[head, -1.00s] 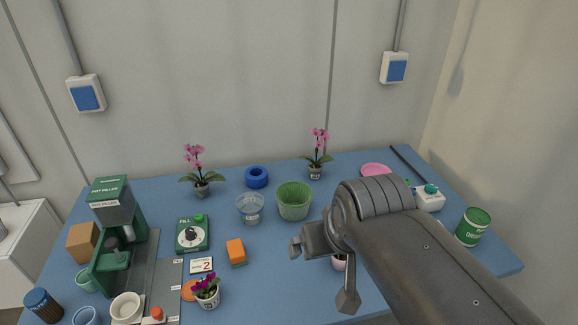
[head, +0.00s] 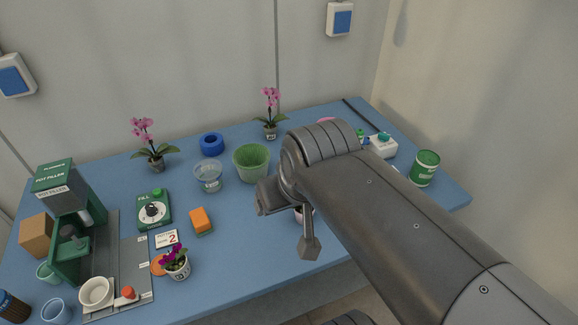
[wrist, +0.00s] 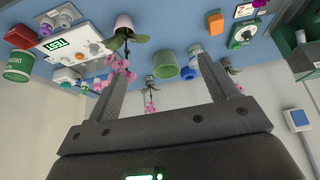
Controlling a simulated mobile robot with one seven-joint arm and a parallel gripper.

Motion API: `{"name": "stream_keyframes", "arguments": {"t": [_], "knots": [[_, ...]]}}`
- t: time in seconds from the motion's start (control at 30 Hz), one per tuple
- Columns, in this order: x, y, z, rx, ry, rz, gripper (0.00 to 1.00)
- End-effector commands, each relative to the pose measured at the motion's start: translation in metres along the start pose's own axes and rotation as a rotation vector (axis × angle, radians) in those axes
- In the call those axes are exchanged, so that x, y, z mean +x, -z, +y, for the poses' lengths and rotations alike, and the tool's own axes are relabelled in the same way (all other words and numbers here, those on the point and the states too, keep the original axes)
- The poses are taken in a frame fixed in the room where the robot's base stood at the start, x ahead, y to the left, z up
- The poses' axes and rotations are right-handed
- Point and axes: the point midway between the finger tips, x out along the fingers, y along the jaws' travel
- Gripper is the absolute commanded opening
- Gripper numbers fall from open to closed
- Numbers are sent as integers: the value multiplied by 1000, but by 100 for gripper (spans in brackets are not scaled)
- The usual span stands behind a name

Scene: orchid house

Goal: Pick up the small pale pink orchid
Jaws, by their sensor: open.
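An orchid in a pale pink pot (wrist: 124,23) shows in the wrist view, which is upside down; its green leaves and pink flowers (wrist: 117,62) are close to my left-hand finger in that picture. In the head view only a bit of its pale pot (head: 308,215) shows beneath my arm; the rest is hidden. My gripper (head: 288,222) is over the front of the blue table, beside this pot; in the wrist view my gripper (wrist: 163,62) has its fingers wide apart with nothing held. I cannot tell whether a finger touches the plant.
Two taller pink orchids (head: 155,163) (head: 270,130) stand at the back. A green pot (head: 251,163), clear cup (head: 209,177) and orange sponge (head: 201,219) are left of my gripper. A purple orchid (head: 177,266) stands at the front. A green tin (head: 424,168) is at the right.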

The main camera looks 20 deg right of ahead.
Motion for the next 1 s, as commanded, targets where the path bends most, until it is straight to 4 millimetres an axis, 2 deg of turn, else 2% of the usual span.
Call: {"name": "stream_keyframes", "arguments": {"t": [0.03,0.33,0.63,0.77,1.0], "knots": [[0,0,0,0,0,0,74],[0,0,0,0,0,0,51],[4,0,1,-14,-7,-23,51],[19,-3,5,-76,-40,-115,51],[59,-11,19,-275,-148,-387,51]]}}
